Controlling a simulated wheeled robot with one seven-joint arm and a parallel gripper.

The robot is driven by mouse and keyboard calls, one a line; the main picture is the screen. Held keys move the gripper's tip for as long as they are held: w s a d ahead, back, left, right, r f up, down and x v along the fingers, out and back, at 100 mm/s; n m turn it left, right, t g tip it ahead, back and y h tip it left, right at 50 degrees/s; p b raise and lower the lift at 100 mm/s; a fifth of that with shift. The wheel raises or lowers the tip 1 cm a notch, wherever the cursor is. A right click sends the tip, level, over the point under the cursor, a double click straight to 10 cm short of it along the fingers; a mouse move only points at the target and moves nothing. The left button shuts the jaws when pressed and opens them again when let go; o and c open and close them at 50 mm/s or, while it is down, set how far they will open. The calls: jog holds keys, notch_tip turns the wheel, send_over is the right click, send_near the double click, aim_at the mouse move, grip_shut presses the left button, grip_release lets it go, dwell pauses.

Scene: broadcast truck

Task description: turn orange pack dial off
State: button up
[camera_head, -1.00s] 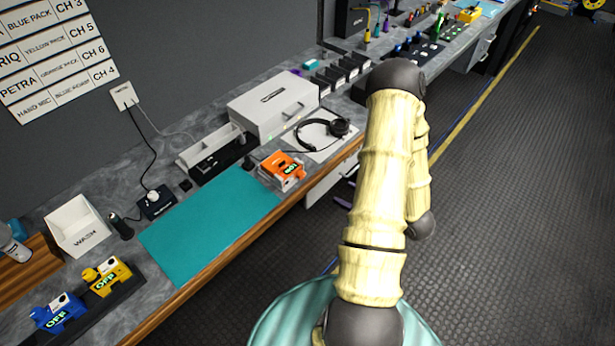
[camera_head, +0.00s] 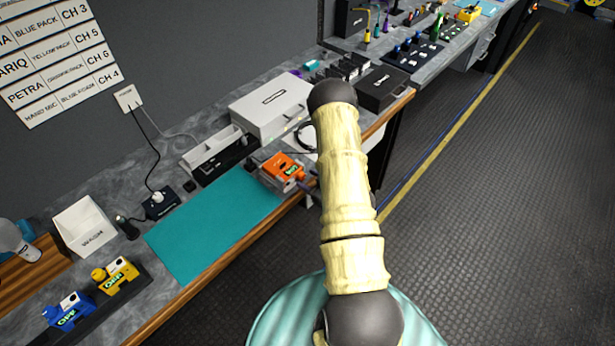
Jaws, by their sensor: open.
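The orange pack (camera_head: 281,167) sits on the counter just beyond the right end of the teal mat (camera_head: 215,225). Its front has a small lit green display, too small to read for certain. Its dial is too small to make out clearly. My arm comes up from the bottom and bends over toward the counter's front edge. My gripper (camera_head: 309,187) is mostly hidden behind my arm. Only dark tips show, just right of the pack, open and seemingly empty. I cannot tell whether they touch the pack.
Blue (camera_head: 68,311) and yellow (camera_head: 115,274) packs stand in a dark holder at lower left. A white bin (camera_head: 85,226), grey case (camera_head: 271,106) and black box (camera_head: 383,89) stand along the counter. My arm partly covers the headphones. The floor at right is clear.

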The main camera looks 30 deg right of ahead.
jog(key=shift+w+a+f, duration=0.2)
jog(key=shift+w+f, duration=0.05)
jog(key=shift+w, duration=0.3)
jog(key=c, duration=1)
jog(key=o, duration=1)
jog(key=shift+s, duration=0.1)
jog(key=b+v, duration=0.3)
jog(key=v, duration=1.4)
jog(key=shift+r+b, duration=0.15)
jog(key=shift+b, duration=0.2)
